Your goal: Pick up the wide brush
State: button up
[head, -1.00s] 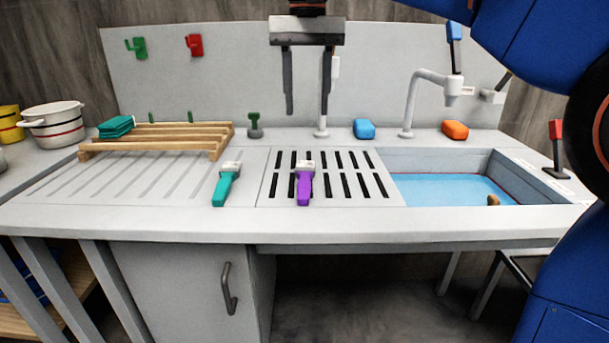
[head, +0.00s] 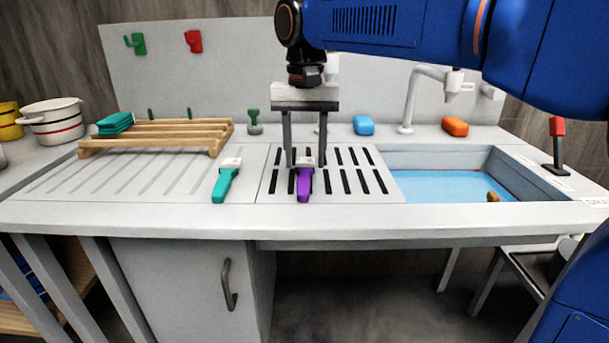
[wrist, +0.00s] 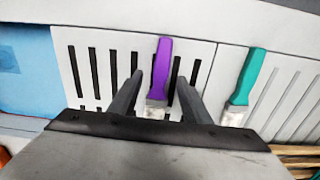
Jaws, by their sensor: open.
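Two brushes lie on the counter. A purple-handled brush (head: 304,184) with a pale head lies on the slotted drain panel. A teal-handled brush (head: 225,184) with a pale head lies to its left, on the grooved draining board. I cannot tell for sure which is the wide brush. My gripper (head: 306,165) points down, open and empty, over the head end of the purple brush. In the wrist view the purple brush (wrist: 161,68) shows between the two fingers, and the teal brush (wrist: 246,78) lies outside them to the right. I cannot tell the exact height of the fingertips.
A blue-bottomed sink (head: 450,187) lies to the right of the slotted panel. A wooden rack (head: 160,135) with teal cloths stands back left. A blue sponge (head: 363,125), an orange sponge (head: 455,126) and a tap (head: 408,105) are along the back.

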aim_at(304, 179)
notch_tip(304, 179, down, 5)
jog(key=shift+w+a+r, duration=0.1)
jog(key=shift+c, duration=0.4)
jog(key=c, duration=1)
grip_shut()
jog(key=shift+r, duration=0.15)
